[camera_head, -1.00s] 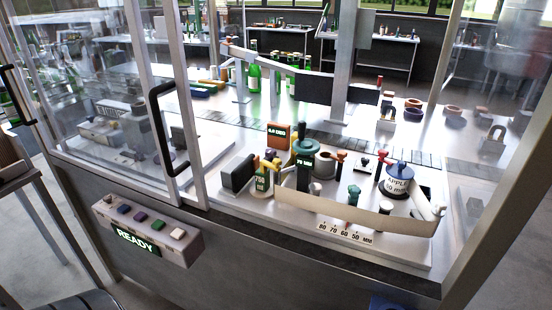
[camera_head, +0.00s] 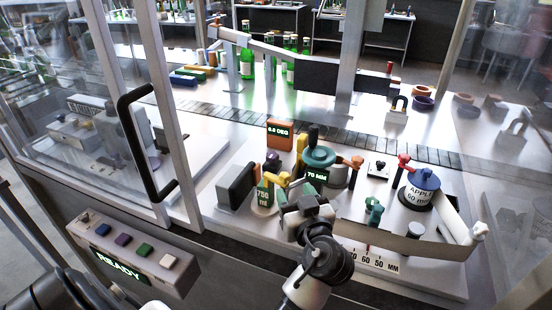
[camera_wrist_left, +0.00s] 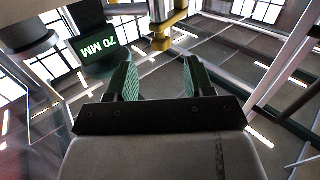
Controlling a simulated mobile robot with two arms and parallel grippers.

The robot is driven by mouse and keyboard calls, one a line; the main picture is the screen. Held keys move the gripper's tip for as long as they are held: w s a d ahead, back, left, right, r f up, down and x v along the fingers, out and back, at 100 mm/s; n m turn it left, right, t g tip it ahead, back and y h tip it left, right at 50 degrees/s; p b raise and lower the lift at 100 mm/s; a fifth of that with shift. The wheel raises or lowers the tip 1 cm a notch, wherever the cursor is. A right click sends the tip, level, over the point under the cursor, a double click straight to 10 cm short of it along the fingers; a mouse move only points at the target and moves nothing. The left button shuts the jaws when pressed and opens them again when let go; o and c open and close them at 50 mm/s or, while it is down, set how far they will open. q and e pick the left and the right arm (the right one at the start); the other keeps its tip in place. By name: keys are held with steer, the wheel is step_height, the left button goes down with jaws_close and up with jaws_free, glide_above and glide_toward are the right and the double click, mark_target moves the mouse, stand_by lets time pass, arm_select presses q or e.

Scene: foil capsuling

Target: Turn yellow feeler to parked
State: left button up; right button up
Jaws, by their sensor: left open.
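The yellow feeler (camera_head: 283,181) is a small bent yellow piece at the left of the teal-topped post (camera_head: 319,157) with the green "70 MM" display (camera_head: 317,176). Its lower part is partly hidden behind my gripper. In the left wrist view the yellow feeler (camera_wrist_left: 162,40) stands ahead of the fingertips, roughly centred between them and apart from them. My left gripper (camera_head: 296,197) is just in front of and below the feeler, with its fingers hard to make out there. The left wrist view shows its green-padded fingers (camera_wrist_left: 157,78) open with nothing between them. My right gripper is not in view.
A bottle-like "750 ml" piece (camera_head: 263,196) stands close left of the gripper, with an orange "6.0 DEG" display (camera_head: 280,135) behind. A beige strip (camera_head: 400,242) runs in front at right. A blue-topped "APPLE" pot (camera_head: 419,190) stands right. A door frame with black handle (camera_head: 143,145) is at left.

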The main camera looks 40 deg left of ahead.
mark_target(285, 176)
arm_select(q)
steer(key=p+x, duration=0.1)
steer(key=x, duration=0.1)
steer(key=p+x, duration=0.1)
steer(key=x, duration=0.1)
steer(key=p+x, duration=0.1)
steer(key=x, duration=0.1)
steer(key=shift+w+a+r, duration=0.1)
steer(key=shift+a+r, duration=0.15)
steer(key=shift+r, duration=0.1)
steer(key=shift+p+x, duration=0.45)
steer(key=shift+x, duration=0.7)
steer(key=shift+f, duration=0.2)
steer(key=shift+c, duration=0.7)
steer(key=c, duration=0.8)
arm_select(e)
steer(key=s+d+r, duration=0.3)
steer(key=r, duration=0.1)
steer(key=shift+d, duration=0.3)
